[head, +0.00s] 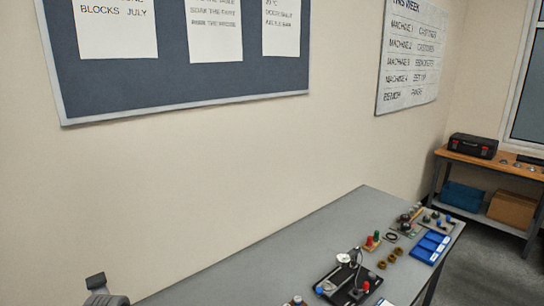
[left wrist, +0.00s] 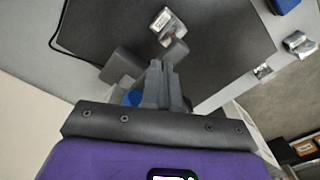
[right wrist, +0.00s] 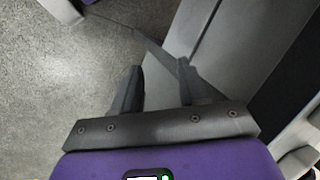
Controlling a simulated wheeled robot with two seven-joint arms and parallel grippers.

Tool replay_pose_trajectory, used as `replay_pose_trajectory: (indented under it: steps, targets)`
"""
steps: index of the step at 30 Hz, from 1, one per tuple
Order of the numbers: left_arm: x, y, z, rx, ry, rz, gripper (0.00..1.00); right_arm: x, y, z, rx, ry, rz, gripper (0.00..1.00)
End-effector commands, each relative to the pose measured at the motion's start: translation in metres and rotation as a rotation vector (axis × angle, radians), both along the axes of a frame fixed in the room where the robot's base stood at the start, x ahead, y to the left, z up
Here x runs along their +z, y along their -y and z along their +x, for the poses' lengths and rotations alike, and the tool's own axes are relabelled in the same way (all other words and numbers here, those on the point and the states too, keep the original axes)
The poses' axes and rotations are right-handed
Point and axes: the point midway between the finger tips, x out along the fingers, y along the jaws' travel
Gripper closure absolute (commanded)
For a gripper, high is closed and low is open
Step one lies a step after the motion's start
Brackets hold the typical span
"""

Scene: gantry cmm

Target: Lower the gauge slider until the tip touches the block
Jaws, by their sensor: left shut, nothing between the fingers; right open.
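In the left wrist view my left gripper (left wrist: 160,75) is shut and empty above a dark flat plate (left wrist: 225,45). A small silver-grey block-like part (left wrist: 168,22) lies just beyond its fingertips; I cannot tell whether they touch. A grey block-shaped part (left wrist: 122,68) stands left of the fingers, with a blue round part (left wrist: 131,98) partly hidden behind the gripper. I cannot tell which of these is the slider, tip or block. My right gripper (right wrist: 160,82) is open and empty, over the floor and a grey edge. Neither gripper shows clearly in the head view.
The grey table (head: 240,262) holds a dial on a black stand (head: 345,283), red and green pieces (head: 373,240), brass rings (head: 390,258) and blue trays (head: 431,245). A grey part (head: 97,287) shows at lower left. A wooden bench (head: 500,163) stands far right.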

Motion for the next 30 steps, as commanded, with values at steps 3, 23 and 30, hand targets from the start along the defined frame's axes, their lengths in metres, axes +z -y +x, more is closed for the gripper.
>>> replay_pose_trajectory:
  steps: [3,23,30]
  targets:
    - [-0.0307,0.0006,0.0001,0.000,-0.001,-0.001,1.00,-0.0301,-0.0002,0.0003,0.000,0.000,0.000,0.57]
    - [-0.0326,0.0014,0.0001,0.000,0.000,-0.001,1.00,-0.0315,-0.0002,0.0002,0.000,0.000,0.000,0.57]
    - [-0.0269,0.0010,0.0001,0.000,0.000,0.000,1.00,-0.0266,-0.0002,0.0002,0.000,0.000,0.000,0.57]
